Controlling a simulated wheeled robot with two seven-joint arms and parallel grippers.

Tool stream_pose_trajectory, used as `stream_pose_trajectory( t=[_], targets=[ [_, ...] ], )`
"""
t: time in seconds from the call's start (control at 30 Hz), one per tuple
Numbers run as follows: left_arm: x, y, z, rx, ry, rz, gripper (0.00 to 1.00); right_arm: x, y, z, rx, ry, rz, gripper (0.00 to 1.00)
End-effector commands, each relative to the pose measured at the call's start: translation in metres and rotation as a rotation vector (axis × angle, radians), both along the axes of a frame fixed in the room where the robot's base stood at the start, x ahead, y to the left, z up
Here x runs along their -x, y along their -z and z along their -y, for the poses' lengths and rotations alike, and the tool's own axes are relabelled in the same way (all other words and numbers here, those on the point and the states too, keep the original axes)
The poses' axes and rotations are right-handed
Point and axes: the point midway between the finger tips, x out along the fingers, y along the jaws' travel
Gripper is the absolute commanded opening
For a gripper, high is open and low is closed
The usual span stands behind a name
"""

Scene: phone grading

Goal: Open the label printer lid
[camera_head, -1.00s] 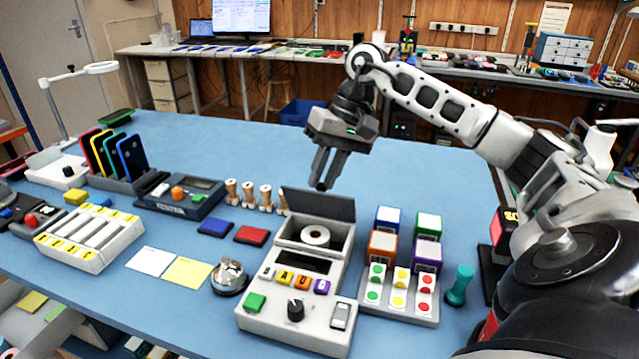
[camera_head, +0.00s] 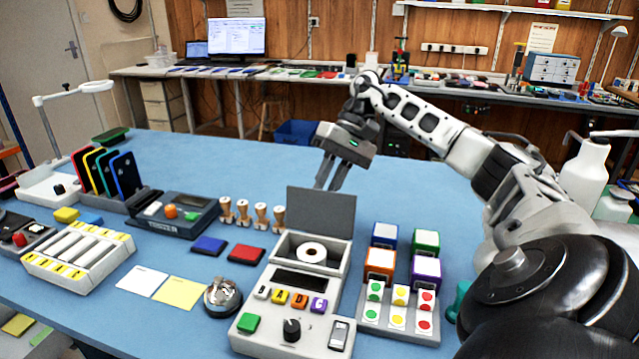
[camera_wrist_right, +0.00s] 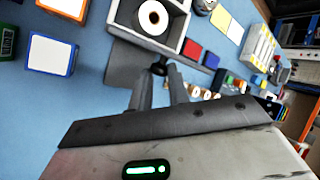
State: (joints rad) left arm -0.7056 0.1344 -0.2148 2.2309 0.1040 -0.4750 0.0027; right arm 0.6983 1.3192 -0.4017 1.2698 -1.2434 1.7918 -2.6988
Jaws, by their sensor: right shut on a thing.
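The label printer (camera_head: 262,328) stands on the blue table with its dark grey lid (camera_head: 321,213) raised, showing the white label roll (camera_head: 311,253) in the open bay. The lid stands up from the bay's far edge and also shows in the right wrist view (camera_wrist_right: 124,66). My right gripper (camera_head: 326,186) is at the lid's top edge, its fingertips partly hidden behind it. In the right wrist view its fingers (camera_wrist_right: 159,72) are closed around a small dark knob (camera_wrist_right: 158,68) at the lid. My left gripper is not in view.
Coloured boxes (camera_head: 380,262) and a tray of coloured stickers (camera_head: 398,325) stand right of the printer. Wooden stamps (camera_head: 261,215), red and blue pads (camera_head: 246,254) and a metal bell (camera_head: 222,296) are to its left. The table behind the lid is clear.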

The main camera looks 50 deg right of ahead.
Motion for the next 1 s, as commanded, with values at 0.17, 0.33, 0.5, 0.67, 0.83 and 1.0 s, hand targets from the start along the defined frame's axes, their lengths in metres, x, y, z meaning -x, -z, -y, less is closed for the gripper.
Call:
stream_pose_trajectory(
  t=[0.17,0.33,0.5,0.67,0.83,1.0],
  targets=[
    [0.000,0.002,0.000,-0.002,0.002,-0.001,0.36,0.006,0.011,0.001,0.008,-0.008,-0.041,0.00],
    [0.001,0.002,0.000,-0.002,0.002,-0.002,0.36,0.006,0.011,0.001,0.008,-0.010,-0.041,0.00],
    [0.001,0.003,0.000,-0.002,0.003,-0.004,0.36,0.005,0.010,0.000,0.007,-0.010,-0.038,0.41],
    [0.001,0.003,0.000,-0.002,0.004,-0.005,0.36,0.003,0.009,-0.001,0.004,-0.012,-0.033,0.41],
    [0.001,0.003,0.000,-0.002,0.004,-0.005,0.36,0.003,0.008,-0.002,0.003,-0.012,-0.029,0.41],
    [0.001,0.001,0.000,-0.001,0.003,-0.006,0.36,0.003,-0.003,0.004,0.003,-0.008,-0.024,0.41]
  ],
)
